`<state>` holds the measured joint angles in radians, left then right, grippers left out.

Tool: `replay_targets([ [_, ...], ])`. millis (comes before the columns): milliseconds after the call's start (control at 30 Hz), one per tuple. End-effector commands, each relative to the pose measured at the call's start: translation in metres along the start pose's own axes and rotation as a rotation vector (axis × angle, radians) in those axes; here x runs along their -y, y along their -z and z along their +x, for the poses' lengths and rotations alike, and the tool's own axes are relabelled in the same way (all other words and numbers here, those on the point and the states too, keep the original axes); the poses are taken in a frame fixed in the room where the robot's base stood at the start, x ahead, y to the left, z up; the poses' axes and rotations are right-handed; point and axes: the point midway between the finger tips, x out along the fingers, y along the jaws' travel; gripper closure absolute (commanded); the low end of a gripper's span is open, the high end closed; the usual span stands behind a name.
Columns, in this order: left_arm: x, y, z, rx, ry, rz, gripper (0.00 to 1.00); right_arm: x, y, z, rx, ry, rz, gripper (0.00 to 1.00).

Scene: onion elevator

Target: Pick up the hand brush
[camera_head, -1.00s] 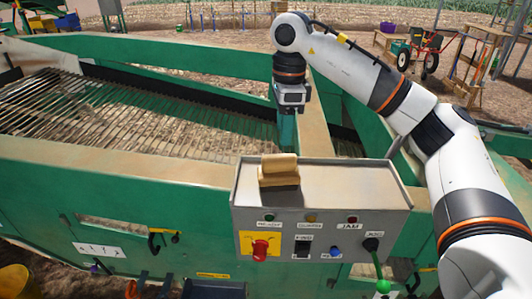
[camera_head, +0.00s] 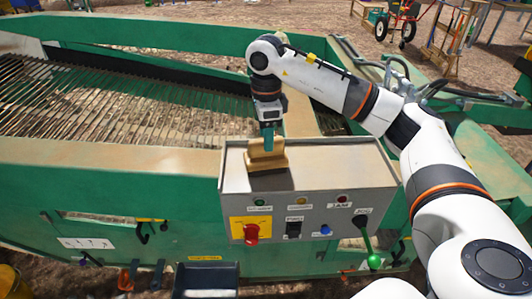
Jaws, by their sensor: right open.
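The hand brush (camera_head: 268,163), with a tan wooden body, stands on the left part of the grey control box's top (camera_head: 335,160). My right gripper (camera_head: 268,143) points down at the upper part of the brush, its teal fingers overlapping or just behind the brush's top in this view. The right gripper is open. Whether its fingers touch the brush I cannot tell. My left gripper does not show.
The box front carries a red knob (camera_head: 251,234), buttons and a green-handled lever (camera_head: 368,245). Green machine walls (camera_head: 110,190) and a slatted bed (camera_head: 120,105) lie left and behind. A dark tray (camera_head: 206,280) is below. The box top right of the brush is clear.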

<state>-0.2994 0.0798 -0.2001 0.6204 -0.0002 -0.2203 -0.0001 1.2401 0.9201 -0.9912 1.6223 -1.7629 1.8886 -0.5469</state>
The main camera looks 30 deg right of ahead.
Motion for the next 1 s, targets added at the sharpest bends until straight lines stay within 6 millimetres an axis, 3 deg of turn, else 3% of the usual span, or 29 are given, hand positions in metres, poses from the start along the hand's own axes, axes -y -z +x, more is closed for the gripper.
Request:
replay_targets([
  [200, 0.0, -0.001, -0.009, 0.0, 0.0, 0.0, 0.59, 0.0, 0.0, 0.02, 0.0, 0.0, 0.0, 0.51],
  [400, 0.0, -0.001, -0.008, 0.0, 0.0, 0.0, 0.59, 0.0, 0.0, 0.021, -0.001, -0.001, 0.0, 0.51],
  [700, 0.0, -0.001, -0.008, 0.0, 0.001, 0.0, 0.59, 0.0, 0.0, 0.021, -0.001, 0.0, 0.0, 0.98],
  [1000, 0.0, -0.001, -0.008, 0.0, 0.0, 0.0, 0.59, 0.0, 0.0, 0.021, -0.002, -0.001, 0.0, 1.0],
])
